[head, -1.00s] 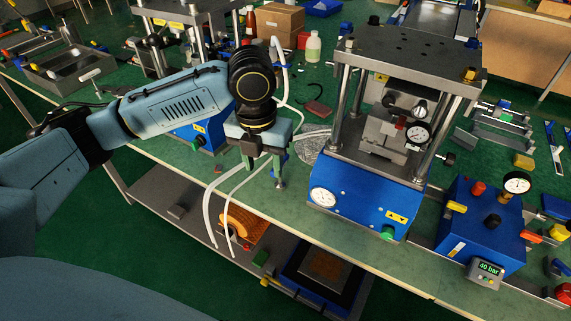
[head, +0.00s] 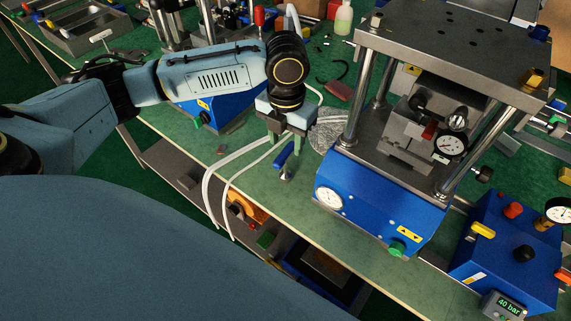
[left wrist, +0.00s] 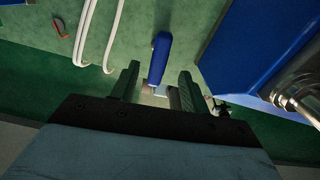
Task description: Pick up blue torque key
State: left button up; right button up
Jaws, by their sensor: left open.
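The blue torque key (head: 284,154) lies on the green bench top, just left of the blue press base. In the left wrist view its blue handle (left wrist: 160,56) stretches away from the gap between my fingers, with a pale metal end close to the gripper. My left gripper (head: 284,146) is open above the key. In the left wrist view the fingers (left wrist: 155,88) stand on both sides of the key's near end, apart from it. Whether the fingers are level with the key cannot be told. My right gripper is not in view.
The blue press (head: 380,205) with its gauge and steel columns stands close to the right of the gripper. White hoses (head: 225,170) hang over the bench edge to the left. A blue pressure unit (head: 505,250) stands at the far right.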

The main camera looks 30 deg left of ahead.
aim_at(285, 152)
pick_arm(q)
notch_tip(285, 152, down, 5)
jog(key=shift+a+f+b, duration=0.1)
jog(key=shift+b, duration=0.55)
jog(key=shift+c, duration=0.4)
grip_shut()
